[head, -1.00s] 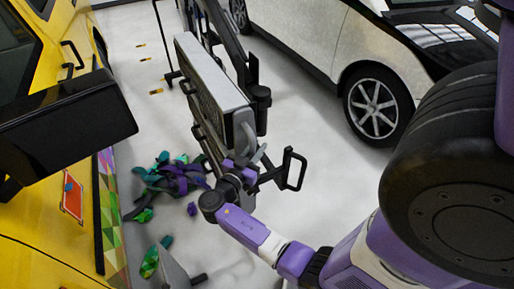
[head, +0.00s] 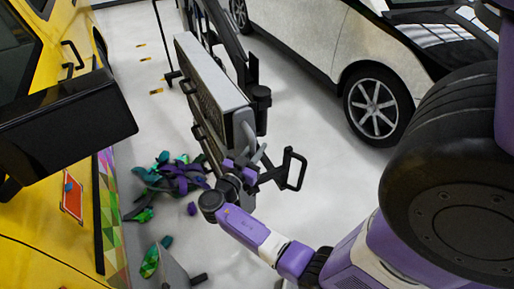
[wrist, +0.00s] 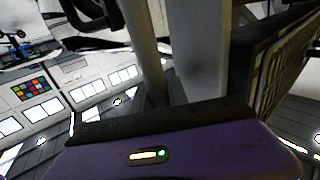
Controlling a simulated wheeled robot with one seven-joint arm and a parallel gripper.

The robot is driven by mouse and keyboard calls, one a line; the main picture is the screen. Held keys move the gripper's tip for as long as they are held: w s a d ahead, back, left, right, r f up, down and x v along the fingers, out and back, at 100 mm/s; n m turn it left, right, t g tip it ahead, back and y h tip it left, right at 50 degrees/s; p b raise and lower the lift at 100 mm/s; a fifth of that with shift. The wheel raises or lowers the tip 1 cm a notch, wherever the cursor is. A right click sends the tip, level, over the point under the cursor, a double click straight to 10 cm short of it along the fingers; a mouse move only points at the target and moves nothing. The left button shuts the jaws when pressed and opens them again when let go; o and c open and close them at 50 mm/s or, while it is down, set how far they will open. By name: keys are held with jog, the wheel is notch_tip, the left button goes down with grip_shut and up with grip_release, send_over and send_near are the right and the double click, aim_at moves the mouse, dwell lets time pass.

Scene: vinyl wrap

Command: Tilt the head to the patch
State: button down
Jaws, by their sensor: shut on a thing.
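The lamp head (head: 212,75) is a long grey box with a dark grille on its left face, held tilted on its stand in the head view. A grey curved handle (head: 250,140) is at its near end. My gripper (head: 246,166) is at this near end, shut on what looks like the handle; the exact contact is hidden. In the wrist view, a grey bar (wrist: 145,50) and the dark grille (wrist: 290,60) rise close beyond my purple gripper body. The patch (head: 72,200), a red-orange square with a pale border, is on the yellow car's side, left of the lamp head.
The yellow car (head: 40,255) fills the left, its black mirror (head: 70,115) jutting out. A white car (head: 320,40) stands at the back right. Purple and green vinyl scraps (head: 175,180) litter the floor between. A black loop handle (head: 295,170) sticks out right of my gripper.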

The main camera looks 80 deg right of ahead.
jog(key=shift+w+f, duration=0.1)
dwell(0.5)
jog(key=shift+w+a+f+b, duration=0.1)
jog(key=shift+w+a+b, duration=0.15)
jog(key=shift+b, duration=0.8)
jog(key=shift+w+a+h+b, duration=0.2)
jog(key=shift+h+b, duration=0.1)
jog(key=shift+b, duration=0.25)
jog(key=shift+r, duration=0.3)
jog(key=c, duration=1.6)
grip_release()
jog(key=shift+o, duration=0.2)
jog(key=b+v, duration=0.2)
jog(key=v, duration=0.5)
jog(key=shift+a, duration=0.35)
